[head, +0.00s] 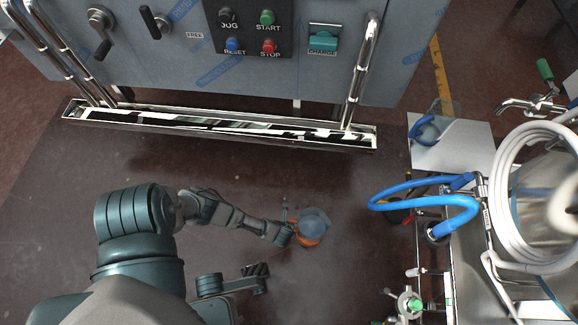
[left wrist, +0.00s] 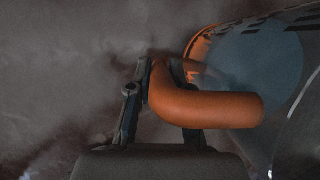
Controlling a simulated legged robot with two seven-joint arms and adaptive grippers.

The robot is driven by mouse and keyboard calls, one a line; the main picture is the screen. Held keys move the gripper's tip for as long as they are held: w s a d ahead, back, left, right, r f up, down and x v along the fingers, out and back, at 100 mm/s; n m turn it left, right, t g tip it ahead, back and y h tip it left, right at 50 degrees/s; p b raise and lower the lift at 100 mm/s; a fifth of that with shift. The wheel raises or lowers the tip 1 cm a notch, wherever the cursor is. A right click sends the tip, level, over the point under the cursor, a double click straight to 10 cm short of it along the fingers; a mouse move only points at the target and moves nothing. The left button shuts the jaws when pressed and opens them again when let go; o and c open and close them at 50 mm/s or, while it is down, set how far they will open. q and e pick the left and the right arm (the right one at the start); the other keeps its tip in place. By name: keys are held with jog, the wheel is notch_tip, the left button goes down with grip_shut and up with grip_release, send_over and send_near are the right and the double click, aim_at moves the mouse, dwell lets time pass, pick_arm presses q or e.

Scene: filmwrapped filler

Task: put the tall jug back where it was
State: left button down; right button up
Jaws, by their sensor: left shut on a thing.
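The jug (head: 316,222) is clear and bluish with an orange handle, and I see it from above over the dark floor, in the middle of the head view. My left gripper (head: 289,230) is at its left side, shut on the handle. In the left wrist view the orange handle (left wrist: 215,108) passes between the two fingers of my left gripper (left wrist: 163,90). The jug's clear wall (left wrist: 262,62), with dark marks near the top, fills the right side and is cut off by the frame. My right gripper is not in view.
A grey cabinet (head: 160,75) with buttons and a long metal-edged ledge (head: 225,125) stands ahead. At right are a metal shelf (head: 465,140) bearing a clear vessel (head: 428,130), a looped blue hose (head: 455,202) and a coiled white hose (head: 507,180). Open floor lies between.

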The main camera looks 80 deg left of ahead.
pick_arm(q)
jog(key=c, duration=1.5)
grip_release()
jog(key=shift+d, duration=0.1)
jog(key=o, duration=0.4)
